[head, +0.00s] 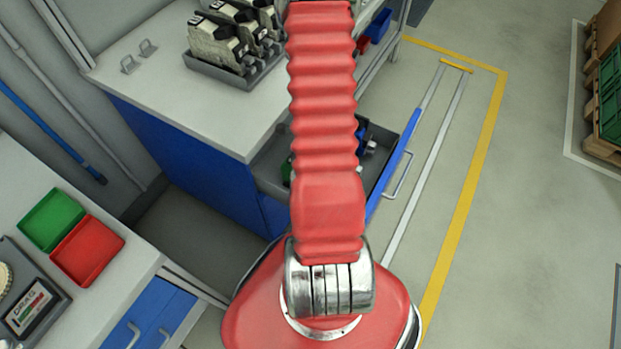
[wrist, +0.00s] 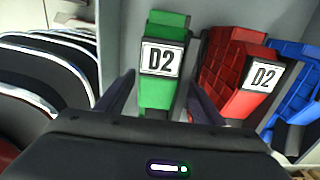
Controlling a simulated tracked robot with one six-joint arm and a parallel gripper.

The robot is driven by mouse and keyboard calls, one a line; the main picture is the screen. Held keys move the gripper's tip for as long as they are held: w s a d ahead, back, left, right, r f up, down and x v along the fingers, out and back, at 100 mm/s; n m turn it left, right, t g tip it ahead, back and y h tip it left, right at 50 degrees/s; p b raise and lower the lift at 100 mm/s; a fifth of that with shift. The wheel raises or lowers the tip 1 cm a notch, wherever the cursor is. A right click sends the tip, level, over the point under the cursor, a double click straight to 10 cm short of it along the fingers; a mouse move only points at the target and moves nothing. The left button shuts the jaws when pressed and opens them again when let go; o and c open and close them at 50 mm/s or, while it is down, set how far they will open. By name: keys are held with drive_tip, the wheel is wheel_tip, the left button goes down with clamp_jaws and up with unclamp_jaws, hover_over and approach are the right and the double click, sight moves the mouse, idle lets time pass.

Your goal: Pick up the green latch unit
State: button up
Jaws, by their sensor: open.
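The green latch unit (wrist: 165,95) with a white D2 label is in the middle of the wrist view, inside a grey drawer. My gripper (wrist: 162,82) is open, with one dark finger on each side of the unit's near part. I cannot tell whether the fingers touch it. In the head view the drawer (head: 268,170) stands open under the counter. A small green part (head: 287,171) shows in it beside my arm, which hides most of the inside.
A red unit (wrist: 235,75) labelled D2 lies close right of the green one, near the right finger. A blue unit (wrist: 290,90) lies beyond it. Dark, pale-edged curved shapes (wrist: 45,70) are at the left.

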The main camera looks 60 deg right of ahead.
drive_tip(key=shift+f, duration=0.15)
drive_tip(key=shift+s+f, duration=0.15)
drive_tip(key=shift+f, duration=0.55)
drive_tip(key=shift+s+f, duration=0.1)
drive_tip(key=shift+f, duration=1.75)
drive_tip(key=shift+c, duration=0.3)
drive_tip(key=c, duration=1.5)
drive_tip(key=shift+o, duration=0.2)
drive_tip(key=shift+r, duration=0.15)
drive_tip(key=shift+r, duration=4.9)
drive_tip(key=shift+r, duration=3.5)
